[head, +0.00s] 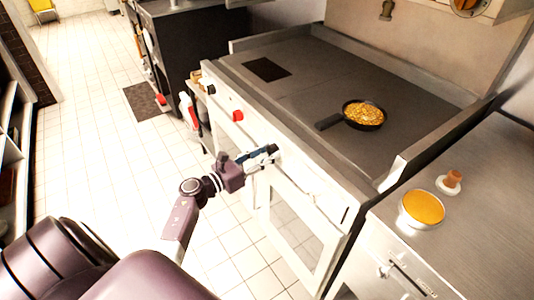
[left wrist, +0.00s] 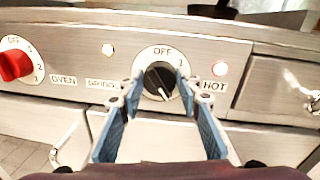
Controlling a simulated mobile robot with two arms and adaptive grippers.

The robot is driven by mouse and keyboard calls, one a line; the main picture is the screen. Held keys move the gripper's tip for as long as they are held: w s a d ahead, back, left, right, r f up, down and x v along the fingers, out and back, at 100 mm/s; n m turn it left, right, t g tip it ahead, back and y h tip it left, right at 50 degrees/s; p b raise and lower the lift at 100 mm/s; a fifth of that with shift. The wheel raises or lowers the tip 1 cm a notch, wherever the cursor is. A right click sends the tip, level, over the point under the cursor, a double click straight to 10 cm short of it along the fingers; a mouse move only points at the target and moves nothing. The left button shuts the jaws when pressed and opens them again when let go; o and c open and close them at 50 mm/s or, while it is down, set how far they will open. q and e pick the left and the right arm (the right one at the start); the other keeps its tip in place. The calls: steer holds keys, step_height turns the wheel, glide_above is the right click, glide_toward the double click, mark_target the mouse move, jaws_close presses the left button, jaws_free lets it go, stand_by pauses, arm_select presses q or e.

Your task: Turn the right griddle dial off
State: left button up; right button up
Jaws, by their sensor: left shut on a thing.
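The right griddle dial (left wrist: 160,80) is a black knob on a white round plate in the left wrist view, with OFF printed at the top. Its pale pointer mark seems to aim down and slightly right, away from OFF. My left gripper (head: 268,151) is at the front panel of the griddle (head: 310,85). In the left wrist view its blue fingers (left wrist: 158,92) are on either side of the knob, shut on it. In the head view the gripper hides this dial. My right gripper is not in view.
A pan of food (head: 363,114) sits on the griddle. A bowl (head: 422,209) stands on the right counter. The tiled floor (head: 90,150) at left is clear.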

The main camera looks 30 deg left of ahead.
arm_select(q)
steer(key=n+p, duration=0.1)
steer(key=n, duration=0.3)
steer(key=shift+a, duration=0.1)
steer(key=shift+w+a+f+n+g+h+p, duration=0.1)
steer(key=shift+n+g+h+p, duration=0.35)
steer(key=shift+n, duration=3.4)
steer(key=shift+s+a+f+n+h+p, duration=0.1)
steer(key=shift+n+h+p, duration=0.4)
steer(key=shift+n, duration=3.3)
steer(key=shift+w+f+n+g+h+p, duration=0.2)
steer(key=shift+n+p, duration=0.5)
steer(key=shift+n, duration=3.15)
steer(key=shift+s+r+n, duration=0.1)
steer(key=shift+r+n, duration=0.1)
steer(key=shift+n, duration=0.1)
steer(key=o, duration=1.2)
steer(key=shift+c, duration=0.2)
